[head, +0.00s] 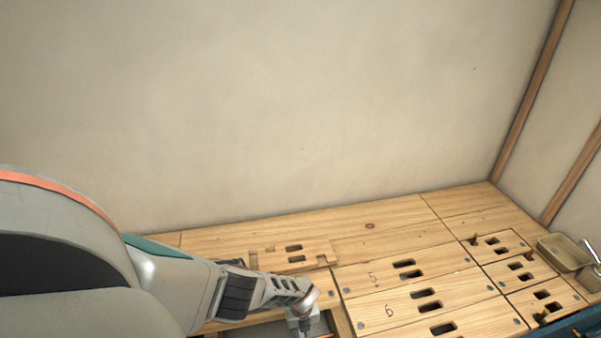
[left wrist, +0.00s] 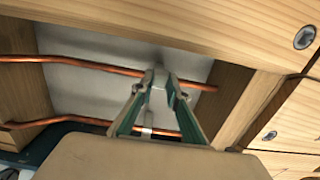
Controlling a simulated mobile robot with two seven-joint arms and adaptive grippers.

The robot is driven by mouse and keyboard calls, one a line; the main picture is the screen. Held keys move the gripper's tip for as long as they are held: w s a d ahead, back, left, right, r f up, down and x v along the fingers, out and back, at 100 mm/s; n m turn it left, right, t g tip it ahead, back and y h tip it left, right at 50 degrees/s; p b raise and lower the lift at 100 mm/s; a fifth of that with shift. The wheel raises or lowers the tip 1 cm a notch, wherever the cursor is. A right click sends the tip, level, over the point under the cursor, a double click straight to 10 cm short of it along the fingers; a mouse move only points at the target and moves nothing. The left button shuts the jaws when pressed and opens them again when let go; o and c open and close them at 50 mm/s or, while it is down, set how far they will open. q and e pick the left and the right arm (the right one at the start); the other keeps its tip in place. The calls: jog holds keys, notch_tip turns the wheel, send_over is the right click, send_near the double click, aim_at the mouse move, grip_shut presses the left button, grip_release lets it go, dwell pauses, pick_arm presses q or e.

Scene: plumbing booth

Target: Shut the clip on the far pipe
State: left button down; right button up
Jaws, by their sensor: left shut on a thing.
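Two copper pipes run across an opening in the wooden floor in the left wrist view. The far pipe (left wrist: 85,65) is the upper one, and the near pipe (left wrist: 60,119) is lower. My left gripper (left wrist: 159,76) has its green-sided fingers drawn together at the far pipe. It is shut on a small grey piece, seemingly the clip, mostly hidden by the fingertips. I cannot tell whether the clip is latched. A pale grey clip-like piece (left wrist: 147,132) shows at the near pipe between the fingers. In the head view my left gripper (head: 304,325) reaches down into the opening. My right gripper is out of view.
Wooden boards (left wrist: 230,30) border the opening closely. Slotted boards numbered 5 and 6 (head: 400,305) lie to the right in the head view. A tan tray (head: 563,252) stands at the far right. A plain wall (head: 280,110) rises behind.

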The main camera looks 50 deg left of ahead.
pick_arm(q)
jog(key=shift+d, duration=0.15)
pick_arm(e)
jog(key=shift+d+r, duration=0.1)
pick_arm(q)
jog(key=shift+s+d+t+y+p, duration=0.15)
jog(key=shift+d+t+y+p, duration=0.15)
jog(key=shift+y+p, duration=0.2)
jog(key=shift+s+d+f+y, duration=0.15)
jog(key=shift+s+y, duration=0.05)
jog(key=shift+y, duration=0.3)
jog(key=shift+s+d+f+t+y, duration=0.25)
jog(key=shift+t+y, duration=0.15)
jog(key=shift+y, duration=0.2)
jog(key=shift+s+d+f+t+y, duration=0.15)
jog(key=shift+s+f+t+y, duration=0.1)
jog(key=shift+t+y, duration=0.25)
jog(key=shift+s+d+f+y+b, duration=0.15)
jog(key=shift+y+b, duration=0.2)
jog(key=shift+y, duration=0.25)
jog(key=shift+t, duration=0.3)
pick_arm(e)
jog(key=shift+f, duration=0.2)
pick_arm(q)
jog(key=shift+d, duration=0.1)
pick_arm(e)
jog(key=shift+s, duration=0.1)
